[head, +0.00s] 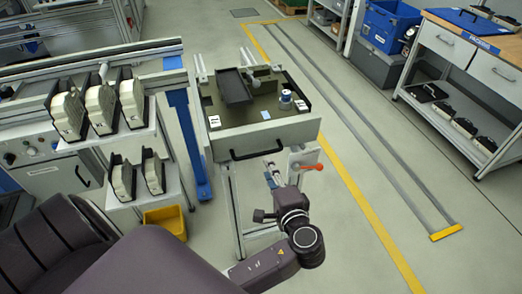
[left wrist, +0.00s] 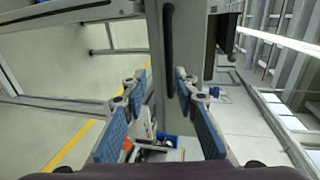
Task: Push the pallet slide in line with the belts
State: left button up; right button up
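The pallet slide (head: 263,138) shows in the head view as a wide drawer-like carrier with a pale front panel and a black bar handle (head: 257,149). On it lie a dark tray (head: 235,86) and a small blue-and-white round part (head: 285,97). My left gripper (head: 271,177) is just in front of the panel, below the handle in the picture. In the left wrist view its blue-padded fingers (left wrist: 162,78) are apart, with the black handle (left wrist: 169,50) upright between and beyond the tips. Contact cannot be told. My right gripper is not in view. I cannot clearly identify the belts.
A blue post (head: 186,130) and racks holding several beige-and-black units (head: 101,105) stand left of the slide. A yellow bin (head: 166,220) is below. A red-orange lever (head: 312,167) is right of my gripper. Floor with a yellow line (head: 360,205) is clear to the right.

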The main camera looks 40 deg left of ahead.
aim_at(261, 154)
pick_arm(q)
jog(key=x, duration=0.2)
jog(key=r+p+x, duration=0.1)
jog(key=x, duration=0.4)
jog(key=shift+w+a+r, duration=0.1)
jog(key=shift+a+r, duration=0.1)
jog(key=shift+a, duration=0.3)
jog(key=shift+c, duration=0.7)
grip_shut()
